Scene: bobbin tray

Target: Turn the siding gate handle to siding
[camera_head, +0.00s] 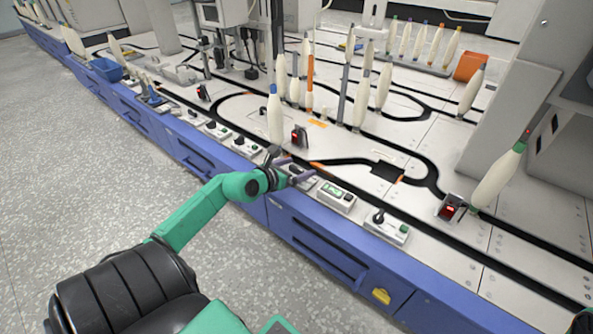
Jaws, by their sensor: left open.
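My left gripper (292,170) is open at the end of the green arm, over the table's front strip. Its fingers are close to a small grey control box (303,181), which they partly cover; I cannot tell if they touch it. A box with a black knob (379,216) stands to the right of the gripper. Other black knob boxes stand to the left, one (243,146) near and one (214,129) farther off. Their labels are too small to read, so I cannot tell which is the siding gate handle.
A box with a green display (336,197) stands between the gripper and the right knob box. A white bobbin with a blue tip (275,118) stands behind the gripper, beside a black block with a red light (299,137). Black track loops cross the white tabletop (420,150).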

